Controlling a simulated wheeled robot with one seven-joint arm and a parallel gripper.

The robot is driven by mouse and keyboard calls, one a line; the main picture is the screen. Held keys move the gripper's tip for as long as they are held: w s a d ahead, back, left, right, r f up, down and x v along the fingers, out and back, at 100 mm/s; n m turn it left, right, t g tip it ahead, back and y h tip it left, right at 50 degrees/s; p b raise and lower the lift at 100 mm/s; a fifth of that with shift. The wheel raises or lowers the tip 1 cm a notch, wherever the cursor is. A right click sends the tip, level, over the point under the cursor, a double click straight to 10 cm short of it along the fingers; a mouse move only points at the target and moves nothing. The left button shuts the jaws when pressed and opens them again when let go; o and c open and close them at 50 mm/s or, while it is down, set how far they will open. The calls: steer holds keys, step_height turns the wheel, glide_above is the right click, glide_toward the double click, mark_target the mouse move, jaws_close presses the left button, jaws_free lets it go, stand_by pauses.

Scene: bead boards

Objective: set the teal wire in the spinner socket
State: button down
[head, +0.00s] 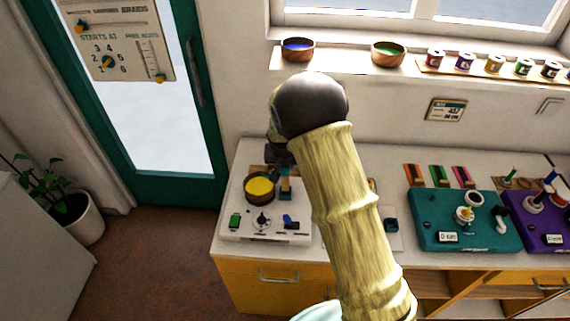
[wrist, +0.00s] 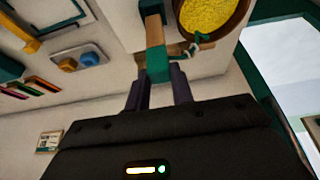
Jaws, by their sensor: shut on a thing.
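My gripper (wrist: 160,88) has its two dark fingers shut on a teal block, which I take to be the grip of the teal wire (wrist: 157,65). A wood-coloured length runs on from the block, and a thin curved piece lies beside it at the bowl rim. In the head view my gripper (head: 280,156) is a dark shape partly hidden by my arm, above the back of the white spinner board (head: 240,222). A wooden bowl of yellow beads (head: 259,187) sits on that board, just left of the teal piece. I cannot make out the socket or whether the wire touches it.
The white board carries a green switch (head: 235,221), a round dial (head: 262,220) and a blue lever (head: 291,221). A teal board (head: 435,231) and a purple board (head: 535,225) stand to the right. Bowls and small jars line the sill. My arm hides the counter's middle.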

mark_target(285, 170)
steer(key=shift+f, duration=0.15)
steer(key=shift+f+b, duration=0.45)
steer(key=shift+f, duration=0.15)
steer(key=shift+f+b, duration=0.85)
steer(key=shift+f, duration=0.15)
steer(key=c, duration=1.1)
jaws_free()
steer(key=shift+r+p, duration=2.15)
steer(key=shift+r, duration=1.35)
